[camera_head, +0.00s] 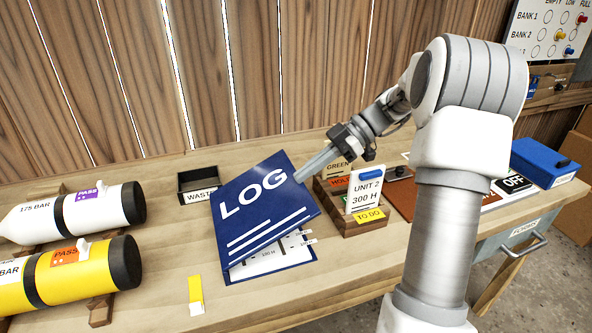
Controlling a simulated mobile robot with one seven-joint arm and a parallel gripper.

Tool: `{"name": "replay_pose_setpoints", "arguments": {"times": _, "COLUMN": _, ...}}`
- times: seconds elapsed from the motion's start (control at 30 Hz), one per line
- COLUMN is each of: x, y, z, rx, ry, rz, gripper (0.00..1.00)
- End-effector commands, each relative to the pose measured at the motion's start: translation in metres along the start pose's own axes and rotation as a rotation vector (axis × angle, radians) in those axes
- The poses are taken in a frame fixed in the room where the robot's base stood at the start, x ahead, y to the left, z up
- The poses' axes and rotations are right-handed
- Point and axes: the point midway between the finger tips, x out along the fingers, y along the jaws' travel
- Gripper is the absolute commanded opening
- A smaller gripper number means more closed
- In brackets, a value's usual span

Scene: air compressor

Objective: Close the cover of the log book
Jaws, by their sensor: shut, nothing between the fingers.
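The log book's blue cover (262,204), with "LOG" in white letters, stands tilted up over its pages. White pages (268,262) with printing show beneath its near edge. The cover is partly open, its outer face toward the camera. My gripper (301,177) is shut and empty, its fingertips at the cover's upper right edge. They look to be at or very close to the cover; I cannot tell whether they touch. Much of the inside of the book is hidden by the cover.
A white cylinder (100,209) and a yellow cylinder (85,271) lie at left. A black waste bin (198,184) stands behind the book. A wooden card holder (345,222) stands close at right. A yellow-and-white tag (196,296) lies in front. A blue box (543,160) is far right.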

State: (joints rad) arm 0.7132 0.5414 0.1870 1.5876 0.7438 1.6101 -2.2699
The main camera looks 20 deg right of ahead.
Motion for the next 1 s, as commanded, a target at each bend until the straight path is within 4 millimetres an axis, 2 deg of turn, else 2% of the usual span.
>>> {"name": "replay_pose_setpoints", "arguments": {"times": 0.1, "x": 0.001, "y": 0.0, "z": 0.013, "rx": 0.0, "ry": -0.001, "rz": 0.002, "gripper": 0.0}}
{"name": "replay_pose_setpoints", "arguments": {"times": 0.33, "x": 0.002, "y": 0.0, "z": 0.022, "rx": 0.001, "ry": -0.002, "rz": 0.001, "gripper": 0.0}}
{"name": "replay_pose_setpoints", "arguments": {"times": 0.83, "x": 0.002, "y": 0.0, "z": 0.022, "rx": 0.0, "ry": -0.002, "rz": 0.001, "gripper": 0.0}}
{"name": "replay_pose_setpoints", "arguments": {"times": 1.0, "x": 0.002, "y": 0.003, "z": 0.015, "rx": -0.001, "ry": -0.002, "rz": 0.001, "gripper": 0.0}}
